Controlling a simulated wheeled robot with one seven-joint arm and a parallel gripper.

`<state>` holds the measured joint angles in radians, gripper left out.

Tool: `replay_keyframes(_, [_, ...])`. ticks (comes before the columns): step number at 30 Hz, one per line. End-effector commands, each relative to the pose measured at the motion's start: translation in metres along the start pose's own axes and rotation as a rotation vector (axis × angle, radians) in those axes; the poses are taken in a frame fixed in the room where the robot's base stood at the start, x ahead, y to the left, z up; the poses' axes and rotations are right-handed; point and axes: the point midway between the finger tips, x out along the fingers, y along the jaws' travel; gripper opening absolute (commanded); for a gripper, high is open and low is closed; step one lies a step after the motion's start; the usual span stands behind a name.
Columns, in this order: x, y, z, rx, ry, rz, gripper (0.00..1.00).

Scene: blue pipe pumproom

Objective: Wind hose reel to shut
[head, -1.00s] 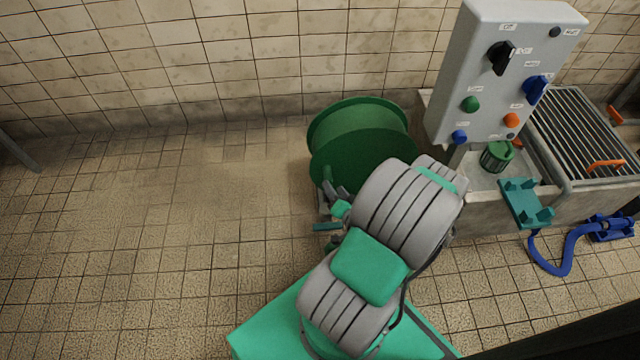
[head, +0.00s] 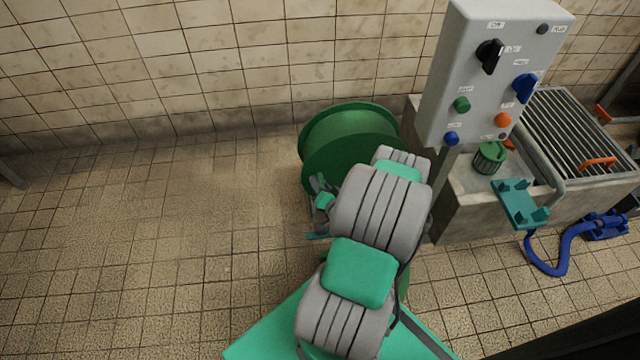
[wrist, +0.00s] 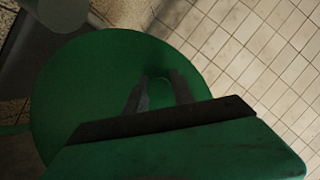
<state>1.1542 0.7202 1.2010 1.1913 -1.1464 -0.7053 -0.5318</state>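The green hose reel (head: 345,165) stands on the floor by the tiled wall, left of the grey control box. My arm hides its lower right part. In the wrist view the reel's round green side disc (wrist: 75,95) fills the middle. A small green crank handle (wrist: 159,92) stands out from the disc there. My gripper (wrist: 159,80) has its two grey fingers apart, one on each side of this handle. Whether both fingers press on it cannot be told. In the head view my gripper (head: 321,188) is small and partly hidden, at the reel's lower left edge.
A grey control box (head: 495,75) with knobs and buttons stands right of the reel. Beyond it are a stone trough (head: 460,205) with a green cup-like part (head: 489,157), a metal grate (head: 565,130) and a blue hose (head: 560,262). The floor on the left is clear.

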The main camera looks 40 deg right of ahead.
Motion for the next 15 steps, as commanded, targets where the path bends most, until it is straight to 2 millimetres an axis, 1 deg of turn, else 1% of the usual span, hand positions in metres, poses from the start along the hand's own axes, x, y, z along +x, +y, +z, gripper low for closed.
replay_keyframes(1, [-0.0001, 0.0, 0.0, 0.0, 0.0, 0.0, 0.25])
replay_keyframes(2, [-0.0001, 0.0, 0.0, 0.0, 0.0, 0.0, 0.22])
replay_keyframes(10, [-0.0001, 0.0, 0.0, 0.0, 0.0, 0.0, 0.0])
replay_keyframes(15, [-0.0002, 0.0, 0.0, 0.0, 0.0, 0.0, 0.0])
